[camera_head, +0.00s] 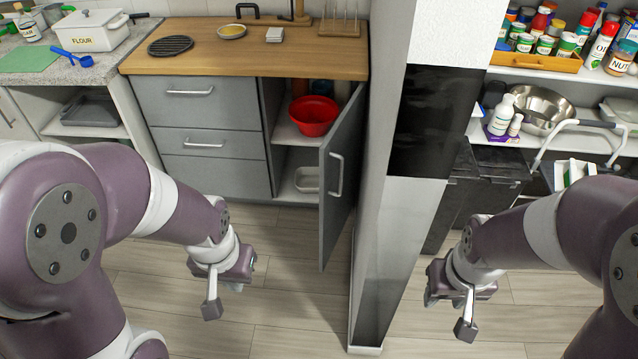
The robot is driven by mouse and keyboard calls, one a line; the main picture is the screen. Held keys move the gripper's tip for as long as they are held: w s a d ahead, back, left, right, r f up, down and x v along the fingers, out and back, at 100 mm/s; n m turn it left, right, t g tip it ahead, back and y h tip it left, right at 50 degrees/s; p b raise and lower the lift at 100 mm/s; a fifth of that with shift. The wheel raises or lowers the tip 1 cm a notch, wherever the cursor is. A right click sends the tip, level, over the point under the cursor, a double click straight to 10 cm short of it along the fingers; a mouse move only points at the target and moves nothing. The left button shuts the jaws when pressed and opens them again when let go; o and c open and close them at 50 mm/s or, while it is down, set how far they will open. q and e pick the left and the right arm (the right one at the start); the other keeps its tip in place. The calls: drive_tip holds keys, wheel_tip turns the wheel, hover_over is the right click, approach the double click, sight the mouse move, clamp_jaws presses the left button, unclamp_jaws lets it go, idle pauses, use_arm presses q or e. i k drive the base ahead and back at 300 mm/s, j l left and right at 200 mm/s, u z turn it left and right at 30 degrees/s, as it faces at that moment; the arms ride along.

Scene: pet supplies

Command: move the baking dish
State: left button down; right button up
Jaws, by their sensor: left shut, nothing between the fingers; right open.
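A pale rectangular dish (307,179), which looks like a baking dish, sits on the lower shelf inside the open cabinet. A dark grey tray-like dish (92,108) lies on the open shelf under the left counter; I cannot tell for sure which of the two is the baking dish. My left gripper (236,284) is shut and empty, above the floor in front of the drawers, apart from both dishes. My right gripper (445,298) is open and empty, to the right of the pillar.
The grey cabinet door (341,165) stands open beside the pillar (385,240). A red bowl (314,115) is on the upper cabinet shelf. Shelves with jars and a metal bowl (541,108) stand at right. The floor (290,300) between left gripper and pillar is clear.

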sight(306, 178)
drive_tip(key=i+j+z, duration=0.1)
drive_tip(key=z, duration=0.4)
drive_tip(key=i+j+z, duration=0.1)
drive_tip(key=j+z, duration=0.15)
drive_tip(key=z, duration=0.2)
drive_tip(key=j+z, duration=0.2)
drive_tip(key=z, duration=0.3)
drive_tip(key=j+z, duration=0.2)
drive_tip(key=j, duration=0.65)
drive_tip(key=i+j+z, duration=0.2)
drive_tip(key=j, duration=0.65)
drive_tip(key=k+j+z, duration=0.2)
drive_tip(key=j, duration=0.65)
drive_tip(key=j+z, duration=0.2)
drive_tip(key=j, duration=0.65)
drive_tip(key=k+j, duration=0.1)
drive_tip(key=j, duration=0.35)
drive_tip(key=k+j, duration=0.1)
drive_tip(key=j, duration=0.35)
